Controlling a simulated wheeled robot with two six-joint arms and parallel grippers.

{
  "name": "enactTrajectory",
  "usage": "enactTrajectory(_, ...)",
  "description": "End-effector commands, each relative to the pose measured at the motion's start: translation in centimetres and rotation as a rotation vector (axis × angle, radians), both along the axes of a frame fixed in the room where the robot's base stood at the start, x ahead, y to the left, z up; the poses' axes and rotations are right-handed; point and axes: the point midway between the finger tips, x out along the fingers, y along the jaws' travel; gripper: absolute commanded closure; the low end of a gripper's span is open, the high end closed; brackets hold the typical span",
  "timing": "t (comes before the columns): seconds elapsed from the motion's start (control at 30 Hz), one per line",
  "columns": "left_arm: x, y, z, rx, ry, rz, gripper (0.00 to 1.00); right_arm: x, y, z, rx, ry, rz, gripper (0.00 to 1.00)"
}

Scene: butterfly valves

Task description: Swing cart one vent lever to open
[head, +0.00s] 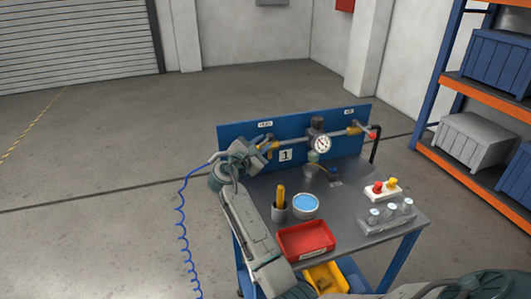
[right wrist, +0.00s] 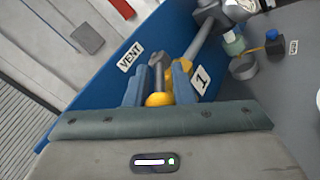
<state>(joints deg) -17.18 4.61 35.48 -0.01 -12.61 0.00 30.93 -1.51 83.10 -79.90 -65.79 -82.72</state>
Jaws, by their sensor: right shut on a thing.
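Cart one (head: 330,208) is a grey-topped cart with a blue back panel marked 1. The vent label (head: 265,125) is at the panel's left end, and it reads VENT in the right wrist view (right wrist: 130,55). My right gripper (head: 266,151) is at the pipe's left end below that label. In the right wrist view its two blue fingers (right wrist: 159,88) are shut on the vent lever (right wrist: 158,68), a grey bar with yellow below it. Its angle to the pipe is hard to tell. The yellow valve body (right wrist: 188,65) is partly hidden. My left gripper is out of view.
A pressure gauge (head: 322,144) sits mid-pipe, with a second yellow valve (head: 354,130) to its right. The cart top holds a red tray (head: 306,240), a blue-filled bowl (head: 306,205), a tool cup (head: 280,210) and a button box (head: 383,189). Shelving (head: 470,90) stands at the right.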

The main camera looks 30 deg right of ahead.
Motion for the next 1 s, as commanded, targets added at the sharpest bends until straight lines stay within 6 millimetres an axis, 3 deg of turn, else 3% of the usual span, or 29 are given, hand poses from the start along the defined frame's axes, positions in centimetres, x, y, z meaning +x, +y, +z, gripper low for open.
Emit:
enactTrajectory(0.3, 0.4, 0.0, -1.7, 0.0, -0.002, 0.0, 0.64, 0.8, 0.4, -0.1, 0.002, 0.0, -0.148, 1.0)
enactTrajectory(0.93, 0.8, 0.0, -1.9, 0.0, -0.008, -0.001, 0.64, 1.0, 0.4, 0.0, 0.002, 0.001, -0.19, 1.0)
enactTrajectory(0.97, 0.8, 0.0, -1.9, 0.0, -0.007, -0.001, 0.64, 1.0, 0.4, 0.0, 0.002, 0.0, -0.19, 0.72)
enactTrajectory(1.0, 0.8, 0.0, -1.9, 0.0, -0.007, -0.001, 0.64, 1.0, 0.4, 0.0, 0.001, 0.0, -0.191, 0.68)
